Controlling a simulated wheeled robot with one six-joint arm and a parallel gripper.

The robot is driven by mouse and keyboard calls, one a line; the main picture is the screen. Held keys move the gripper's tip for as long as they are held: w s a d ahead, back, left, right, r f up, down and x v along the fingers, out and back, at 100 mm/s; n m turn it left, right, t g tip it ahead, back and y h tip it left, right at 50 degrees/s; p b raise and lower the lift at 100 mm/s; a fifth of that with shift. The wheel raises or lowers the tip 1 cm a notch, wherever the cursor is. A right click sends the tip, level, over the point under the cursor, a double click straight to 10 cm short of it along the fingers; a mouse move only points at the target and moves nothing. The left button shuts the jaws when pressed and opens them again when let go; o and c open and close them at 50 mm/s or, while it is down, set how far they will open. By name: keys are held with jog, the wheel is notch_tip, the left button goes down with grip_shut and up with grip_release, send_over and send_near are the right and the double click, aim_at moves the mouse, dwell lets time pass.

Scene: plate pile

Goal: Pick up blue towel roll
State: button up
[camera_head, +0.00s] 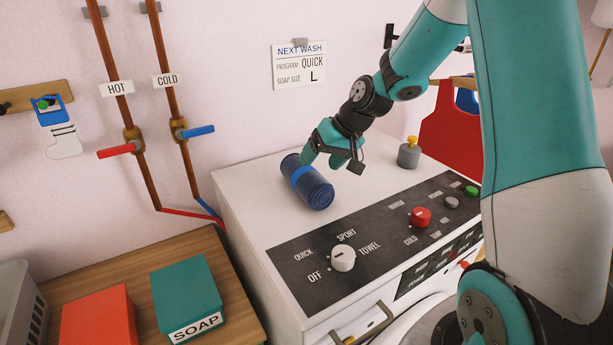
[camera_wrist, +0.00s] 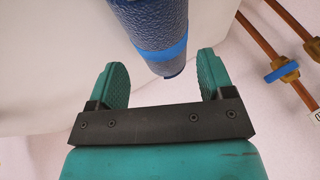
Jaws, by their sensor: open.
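The blue towel roll (camera_head: 307,182) is a dark blue cylinder with a lighter blue band. It lies on its side on the white top of the washing machine (camera_head: 243,197). My gripper (camera_head: 331,160) is just beside and above the roll in the head view, at its right, and partly overlaps it there. In the wrist view the roll (camera_wrist: 157,30) stretches in from the top edge, and its near end lies between the two open teal fingers of my gripper (camera_wrist: 160,75). Gaps show on both sides, and neither finger seems to touch it.
A grey weight-like object with a yellow top (camera_head: 408,155) and a red caddy (camera_head: 450,125) stand at the right. A control panel with knobs (camera_head: 343,258) runs along the front. A wooden table at lower left holds a teal soap box (camera_head: 186,290). Pipes (camera_head: 172,95) run up the wall.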

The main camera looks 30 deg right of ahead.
aim_at(313, 170)
jog(key=shift+p+x, duration=1.4)
jog(key=shift+x, duration=1.9)
jog(key=c, duration=0.6)
jog(key=shift+c, duration=0.2)
